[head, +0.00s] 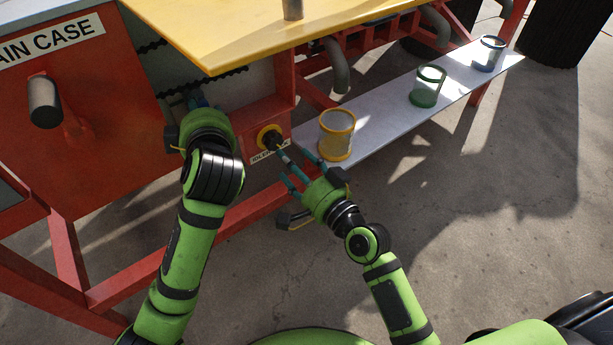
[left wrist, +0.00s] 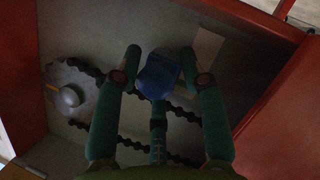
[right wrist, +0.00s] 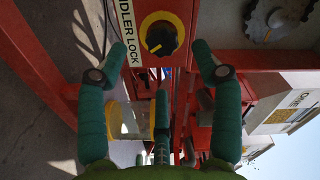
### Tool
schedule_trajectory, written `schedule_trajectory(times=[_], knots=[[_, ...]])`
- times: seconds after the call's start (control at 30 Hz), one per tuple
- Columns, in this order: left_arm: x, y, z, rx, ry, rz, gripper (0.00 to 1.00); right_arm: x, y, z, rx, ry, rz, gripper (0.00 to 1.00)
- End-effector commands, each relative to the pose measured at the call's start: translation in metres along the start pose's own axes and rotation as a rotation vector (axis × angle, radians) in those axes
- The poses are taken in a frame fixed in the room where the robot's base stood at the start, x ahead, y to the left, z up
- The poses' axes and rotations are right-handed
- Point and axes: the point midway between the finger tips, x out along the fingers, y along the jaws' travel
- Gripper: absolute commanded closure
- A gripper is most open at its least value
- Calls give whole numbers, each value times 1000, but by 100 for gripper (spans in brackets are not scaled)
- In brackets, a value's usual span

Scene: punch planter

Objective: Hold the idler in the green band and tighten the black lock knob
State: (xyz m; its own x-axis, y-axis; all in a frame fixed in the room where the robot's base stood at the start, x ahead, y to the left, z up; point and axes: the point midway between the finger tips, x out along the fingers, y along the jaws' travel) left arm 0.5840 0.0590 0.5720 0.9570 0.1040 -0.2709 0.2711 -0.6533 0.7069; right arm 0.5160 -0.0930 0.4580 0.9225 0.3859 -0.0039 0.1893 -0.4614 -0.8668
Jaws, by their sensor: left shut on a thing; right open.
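The idler (left wrist: 158,76) is a blue block beside the dark chain (left wrist: 90,68) inside the red case. My left gripper (head: 194,101) reaches into the case; in the left wrist view its fingers (left wrist: 160,68) are shut on the idler. I cannot make out the green band.
A toothed sprocket (left wrist: 72,97) stands left of the idler. A yellow cover (head: 250,35) overhangs the case. A grey shelf (head: 385,115) holds a yellow cup (head: 337,134) close to my right gripper, a green cup (head: 427,86) and a blue cup (head: 487,53).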

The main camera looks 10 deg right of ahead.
Motion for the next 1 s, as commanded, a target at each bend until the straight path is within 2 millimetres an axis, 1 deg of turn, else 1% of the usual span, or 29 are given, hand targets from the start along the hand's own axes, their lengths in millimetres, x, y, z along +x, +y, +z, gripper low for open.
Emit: schedule_trajectory(times=[0.03, 0.1, 0.2, 0.33, 0.47, 0.77, 0.87, 0.97, 1.0], knots=[[0, 1, 0, -1, -1, 2, 96, -12, 1, 1, -2, -3, 2, 34], [0, 1, 0, -1, -1, 2, 96, -25, 1, 1, -1, -4, 2, 34], [0, 1, 0, -1, 0, 2, 96, -39, 1, 1, -1, -4, 2, 34], [0, 1, 0, -1, 0, 2, 96, -50, 0, 1, 1, -3, 1, 34], [0, 1, 0, -1, 0, 2, 96, -53, -1, 1, 1, -2, -1, 34], [0, 1, 0, -1, 0, 2, 96, -52, 0, 1, -15, -2, 1, 34], [0, 1, 0, -1, 0, 2, 96, -52, 2, 1, -93, -5, 9, 34], [0, 1, 0, -1, 0, 2, 96, -52, 4, 1, -246, -8, 21, 34], [0, 1, 0, -1, 0, 2, 96, -51, 5, 0, -324, -7, 25, 34]])
